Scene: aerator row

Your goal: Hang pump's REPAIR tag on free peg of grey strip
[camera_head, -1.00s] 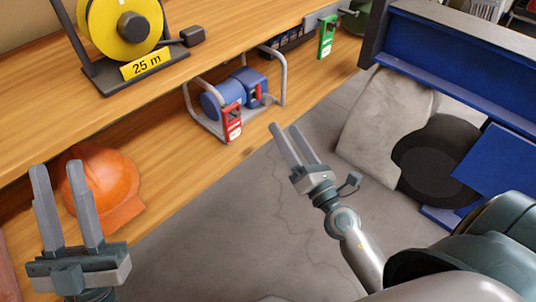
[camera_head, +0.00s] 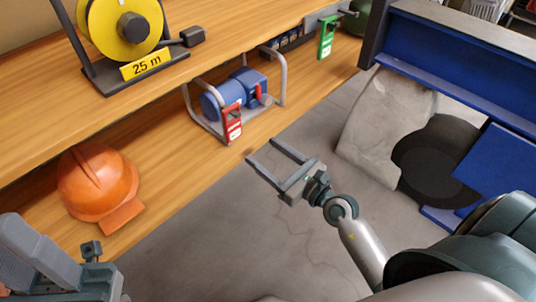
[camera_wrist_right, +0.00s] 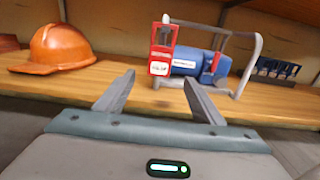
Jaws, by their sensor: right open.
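The red tag (camera_head: 232,124) hangs at the front of the blue pump (camera_head: 222,98), which sits in a grey tube frame on the lower wooden shelf. In the right wrist view the red tag (camera_wrist_right: 161,66) is ahead, just beyond the fingertips. My right gripper (camera_head: 262,151) is open and empty, its fingers pointing toward the shelf, short of the tag. The grey strip (camera_head: 312,20) is on the upper shelf's edge, with a green tag (camera_head: 326,40) hanging from it; a peg shows at its right end. My left gripper (camera_head: 40,262) is at the lower left, partly cut off.
An orange helmet (camera_head: 98,185) lies on the lower shelf, left of the pump. A yellow cable reel (camera_head: 105,28) stands on the upper shelf. A grey sack (camera_head: 385,115) and a blue steel frame (camera_head: 460,55) are at right. The floor before the shelf is clear.

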